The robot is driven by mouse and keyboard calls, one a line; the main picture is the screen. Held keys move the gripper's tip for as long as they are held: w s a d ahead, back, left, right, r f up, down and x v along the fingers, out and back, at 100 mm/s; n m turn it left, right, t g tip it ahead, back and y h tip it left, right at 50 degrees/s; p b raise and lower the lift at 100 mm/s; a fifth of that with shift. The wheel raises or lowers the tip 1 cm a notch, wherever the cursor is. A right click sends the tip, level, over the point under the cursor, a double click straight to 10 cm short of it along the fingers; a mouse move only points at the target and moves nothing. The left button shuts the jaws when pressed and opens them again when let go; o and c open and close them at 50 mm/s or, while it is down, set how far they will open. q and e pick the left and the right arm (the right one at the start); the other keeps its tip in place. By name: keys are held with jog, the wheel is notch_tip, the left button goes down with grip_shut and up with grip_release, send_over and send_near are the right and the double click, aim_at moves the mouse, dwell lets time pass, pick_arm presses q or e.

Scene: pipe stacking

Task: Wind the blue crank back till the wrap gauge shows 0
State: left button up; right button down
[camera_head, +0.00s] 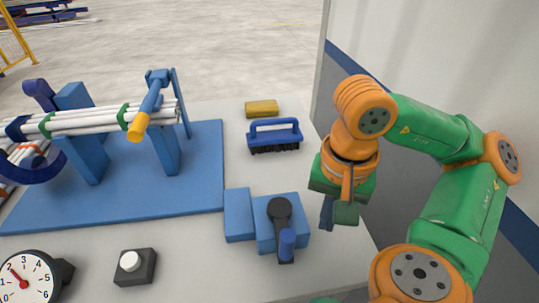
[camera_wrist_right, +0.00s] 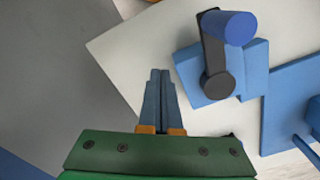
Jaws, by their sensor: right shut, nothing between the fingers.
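The blue crank handle (camera_head: 287,240) stands on the near end of a black crank arm (camera_head: 282,220), on a blue block (camera_head: 262,236). In the right wrist view the handle (camera_wrist_right: 236,28) is at the top, right of the fingers. The wrap gauge (camera_head: 24,279) is a round white dial at the lower left, partly cut off; its red needle points up-left, near 2. My right gripper (camera_head: 327,214) is shut and empty, to the right of the crank and apart from it. Its closed fingers (camera_wrist_right: 160,75) also show in the wrist view. My left gripper is not in view.
A blue rack (camera_head: 160,193) carries white pipes (camera_head: 90,122) under a yellow-tipped blue lever (camera_head: 146,112). A black box with a white button (camera_head: 130,261) stands near the front. A blue brush (camera_head: 274,136) and a yellow block (camera_head: 262,108) lie farther back. A wall (camera_head: 430,50) rises at right.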

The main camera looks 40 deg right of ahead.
jog(key=shift+a, duration=0.1)
jog(key=a, duration=0.2)
jog(key=shift+s+a+b, duration=0.2)
jog(key=shift+a+b, duration=0.1)
jog(key=shift+b, duration=0.05)
jog(key=a, duration=0.2)
jog(key=shift+w+a, duration=0.2)
jog(key=shift+a, duration=0.15)
